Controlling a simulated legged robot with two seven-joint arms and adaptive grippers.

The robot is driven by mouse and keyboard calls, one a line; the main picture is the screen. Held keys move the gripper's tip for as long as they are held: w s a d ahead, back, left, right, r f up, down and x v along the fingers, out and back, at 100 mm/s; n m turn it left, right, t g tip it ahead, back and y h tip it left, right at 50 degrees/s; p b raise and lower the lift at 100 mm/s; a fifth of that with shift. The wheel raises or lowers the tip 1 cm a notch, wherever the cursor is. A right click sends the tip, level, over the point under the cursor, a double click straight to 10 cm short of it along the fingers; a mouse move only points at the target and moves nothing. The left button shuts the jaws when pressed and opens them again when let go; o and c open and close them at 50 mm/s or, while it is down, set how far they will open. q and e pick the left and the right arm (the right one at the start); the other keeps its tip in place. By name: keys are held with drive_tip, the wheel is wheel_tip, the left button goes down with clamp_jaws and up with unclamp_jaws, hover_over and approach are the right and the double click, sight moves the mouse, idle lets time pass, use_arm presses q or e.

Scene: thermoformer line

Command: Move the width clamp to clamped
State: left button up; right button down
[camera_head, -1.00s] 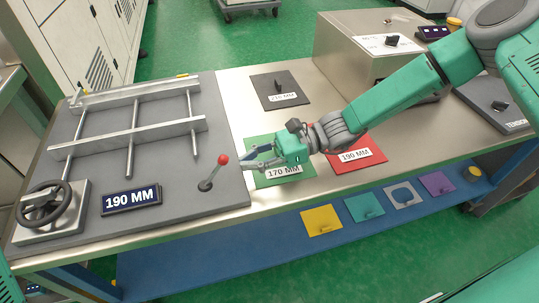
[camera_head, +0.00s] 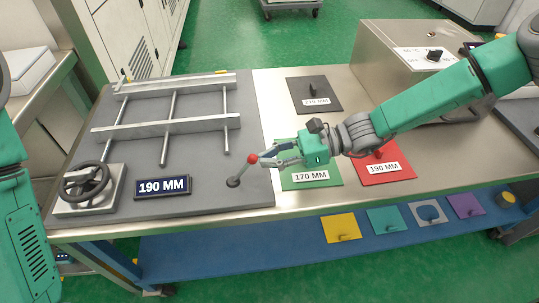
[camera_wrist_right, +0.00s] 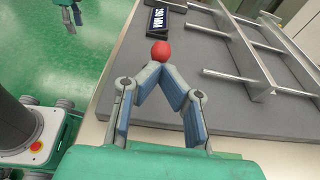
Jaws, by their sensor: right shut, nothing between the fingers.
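The width clamp lever, a dark stick with a red ball knob (camera_head: 253,158), rises from a round base at the right front of the grey fixture plate (camera_head: 215,192). It leans to the right in the head view. My right gripper (camera_head: 264,159) is shut and empty, its tips right beside the knob. In the right wrist view its blue-grey fingers (camera_wrist_right: 161,74) meet in a point just below the red knob (camera_wrist_right: 160,50); I cannot tell whether they touch it. A small teal part with dark tips (camera_wrist_right: 69,11) looks like my left gripper, too small to read.
The fixture carries metal rails (camera_head: 165,126), a handwheel (camera_head: 86,182) and a 190 MM display (camera_head: 163,187). Green (camera_head: 312,182), red (camera_head: 385,176) and dark (camera_head: 314,94) plates lie to the right. A metal box (camera_head: 388,65) stands behind my right forearm.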

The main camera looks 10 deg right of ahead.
drive_tip(key=a+r+h+p, duration=0.1)
drive_tip(key=h+p, duration=0.1)
drive_tip(key=p, duration=0.1)
drive_tip(key=a+r+h+p, duration=0.1)
drive_tip(key=a+h+p, duration=0.1)
drive_tip(key=p, duration=0.2)
drive_tip(key=a+r+h+p, duration=0.2)
drive_tip(key=p, duration=0.2)
drive_tip(key=shift+w+g, duration=0.15)
drive_tip(key=shift+g, duration=0.25)
drive_tip(key=shift+a+h+p, duration=0.25)
drive_tip(key=shift+h+p, duration=0.1)
drive_tip(key=shift+h, duration=0.15)
drive_tip(key=shift+a+f+p, duration=0.1)
drive_tip(key=shift+a+p, duration=0.2)
drive_tip(key=shift+w+a+p, duration=0.1)
drive_tip(key=shift+a+p, duration=0.25)
drive_tip(key=shift+a, duration=0.4)
drive_tip(key=shift+w+a+f, duration=0.1)
drive_tip(key=shift+a+f, duration=0.05)
drive_tip(key=shift+a, duration=0.85)
drive_tip(key=shift+w+a+f, duration=0.1)
drive_tip(key=shift+a+f, duration=0.05)
drive_tip(key=shift+a, duration=0.8)
drive_tip(key=shift+r+p, duration=0.15)
drive_tip(key=shift+p, duration=0.15)
drive_tip(key=shift+r+p, duration=0.7)
drive_tip(key=shift+r, duration=0.1)
